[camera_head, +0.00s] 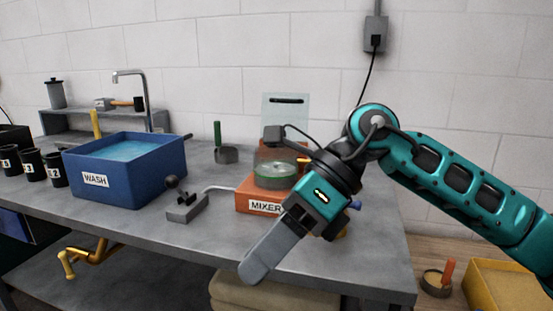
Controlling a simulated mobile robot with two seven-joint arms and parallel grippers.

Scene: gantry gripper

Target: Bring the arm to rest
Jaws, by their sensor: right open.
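My right arm comes in from the right, and its teal and black wrist hangs over the front right part of the grey workbench (225,235). My right gripper (262,258) points down and to the left, in front of the orange mixer (262,207). It is open, and nothing shows in it. One grey finger shows clearly; the other is mostly hidden behind it and the wrist. The wrist covers the right part of the mixer. My left gripper is not in view.
A blue wash tub (150,185) with water stands on the left of the bench, beside several black cups (53,170). A grey block with a ball-topped lever (187,207) sits left of the mixer. A yellow bin (505,285) stands low at the right.

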